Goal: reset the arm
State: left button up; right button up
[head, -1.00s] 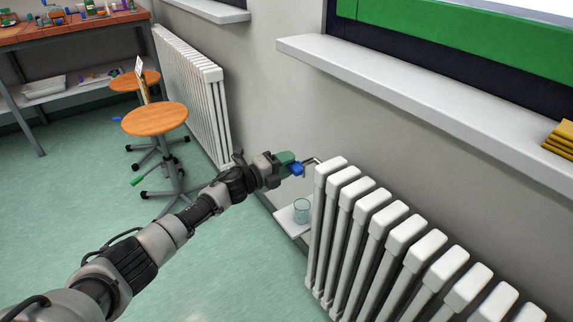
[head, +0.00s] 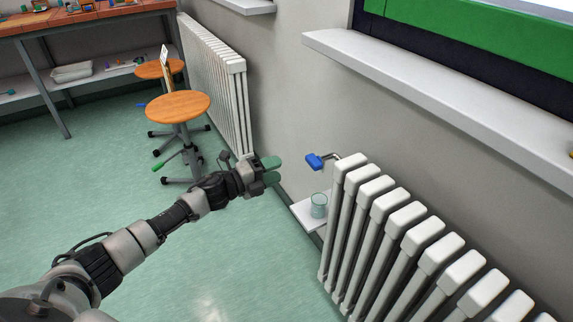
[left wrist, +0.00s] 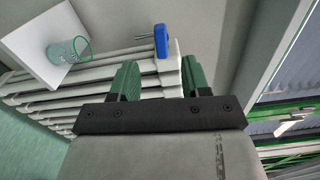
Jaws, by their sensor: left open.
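My left arm reaches in from the left in the head view. Its gripper (head: 270,171) is open and empty, with green fingers, to the left of the blue valve handle (head: 314,161) and apart from it. The handle sits on a short metal pipe at the near radiator's (head: 398,215) end. In the left wrist view the open green fingers (left wrist: 158,80) show with the blue handle (left wrist: 161,41) beyond them, nothing between them. My right gripper is not in view.
A glass beaker (head: 318,205) stands on a small white shelf (head: 304,217) below the handle. A stool with an orange seat (head: 178,106) stands left of a second radiator (head: 215,80). A window sill (head: 440,105) juts out above the near radiator. Green floor is open around my arm.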

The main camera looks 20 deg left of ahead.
pick_arm(q)
jog(key=shift+s+a, duration=0.15)
jog(key=shift+s, duration=0.05)
jog(key=shift+f, duration=0.1)
